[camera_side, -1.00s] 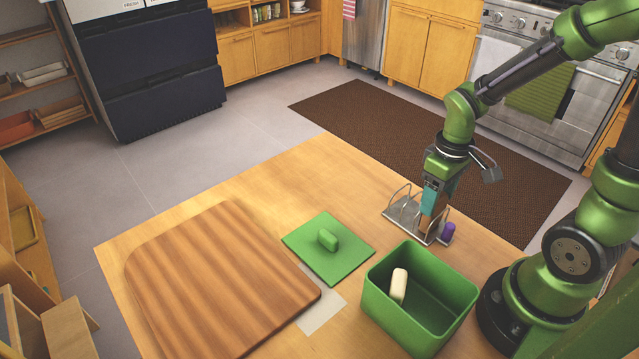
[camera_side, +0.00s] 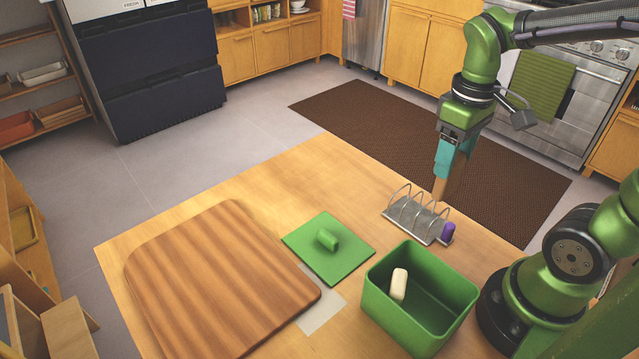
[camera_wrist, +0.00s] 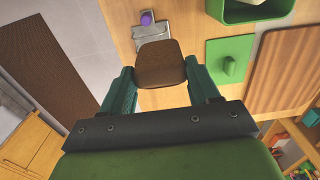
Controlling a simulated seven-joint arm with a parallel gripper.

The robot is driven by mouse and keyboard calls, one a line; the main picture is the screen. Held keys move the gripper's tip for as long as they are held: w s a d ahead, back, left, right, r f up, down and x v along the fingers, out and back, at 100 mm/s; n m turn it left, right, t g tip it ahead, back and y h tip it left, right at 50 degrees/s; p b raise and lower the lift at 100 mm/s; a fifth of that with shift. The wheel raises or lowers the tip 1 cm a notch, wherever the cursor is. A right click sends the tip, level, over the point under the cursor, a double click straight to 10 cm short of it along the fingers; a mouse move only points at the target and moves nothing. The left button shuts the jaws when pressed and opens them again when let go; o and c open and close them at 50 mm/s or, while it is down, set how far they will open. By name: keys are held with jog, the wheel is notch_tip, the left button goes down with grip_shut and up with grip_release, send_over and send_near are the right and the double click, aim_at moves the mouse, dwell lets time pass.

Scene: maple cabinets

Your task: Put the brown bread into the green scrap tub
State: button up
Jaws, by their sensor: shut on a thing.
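My gripper (camera_side: 447,165) is shut on the brown bread (camera_side: 440,188), a flat slice held above the toast rack (camera_side: 413,216). In the wrist view the brown bread (camera_wrist: 160,65) sits between the two teal fingers. The green scrap tub (camera_side: 389,311) stands open at the table's front right, in front of the rack. A pale, cream-coloured piece (camera_side: 398,284) is inside it. Part of the tub (camera_wrist: 254,14) shows at the top of the wrist view.
A green lid with a knob (camera_side: 320,258) lies left of the tub. A large wooden board (camera_side: 200,270) covers the table's left. A purple object (camera_side: 448,230) is at the rack's near end. A pale flat patch (camera_side: 325,312) lies between board and tub.

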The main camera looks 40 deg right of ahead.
jog(key=s+a+r, duration=0.1)
jog(key=s+a, duration=1)
jog(key=a, duration=0.5)
jog(key=shift+s+a+r, duration=0.2)
jog(key=shift+s+r, duration=0.05)
jog(key=shift+r, duration=0.15)
jog(key=shift+f, duration=0.15)
dwell(0.5)
jog(key=o, duration=1.1)
